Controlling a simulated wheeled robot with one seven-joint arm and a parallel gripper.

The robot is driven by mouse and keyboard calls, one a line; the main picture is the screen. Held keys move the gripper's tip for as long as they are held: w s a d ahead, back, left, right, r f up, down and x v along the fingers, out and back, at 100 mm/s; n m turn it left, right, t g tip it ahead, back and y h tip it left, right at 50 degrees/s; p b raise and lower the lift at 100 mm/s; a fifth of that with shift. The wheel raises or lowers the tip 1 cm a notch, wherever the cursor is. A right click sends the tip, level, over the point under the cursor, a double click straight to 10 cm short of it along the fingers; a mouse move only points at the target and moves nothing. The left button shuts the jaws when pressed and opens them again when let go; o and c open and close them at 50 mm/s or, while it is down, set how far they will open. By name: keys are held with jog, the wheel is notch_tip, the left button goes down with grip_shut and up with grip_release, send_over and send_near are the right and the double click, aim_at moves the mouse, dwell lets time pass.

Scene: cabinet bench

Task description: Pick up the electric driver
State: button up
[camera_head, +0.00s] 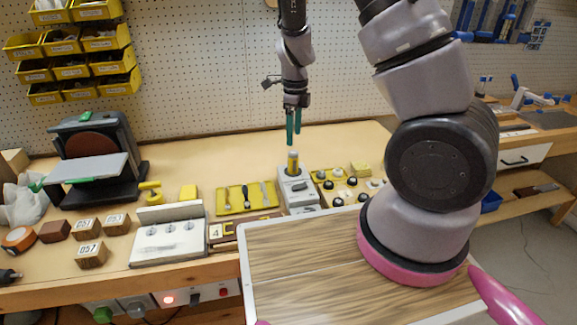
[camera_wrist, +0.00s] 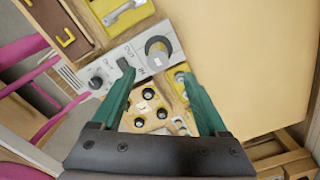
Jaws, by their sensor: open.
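An upright yellow cylinder with a grey band (camera_head: 293,162) stands in a light grey unit (camera_head: 297,188) on the bench; it may be the electric driver, but I cannot be sure. In the wrist view a round dark ring with a pale centre (camera_wrist: 158,50) on the grey unit (camera_wrist: 120,62) seems to be its top end. My gripper (camera_head: 293,136) points down with green fingers just above the cylinder, apart from it. In the wrist view my gripper (camera_wrist: 158,76) is open with nothing held between the fingers.
A yellow tray with tools (camera_head: 247,198) lies left of the unit, and a holder with several round black-and-white pieces (camera_head: 345,186) lies right. A white switch box (camera_head: 168,240) and a disc sander (camera_head: 90,160) stand further left. Bare bench lies behind.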

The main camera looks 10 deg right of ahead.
aim_at(293, 162)
notch_tip(293, 162, down, 11)
jog(key=shift+s+a+f, duration=0.1)
jog(key=shift+a, duration=0.05)
dwell(0.4)
jog(key=shift+c, duration=0.4)
grip_shut()
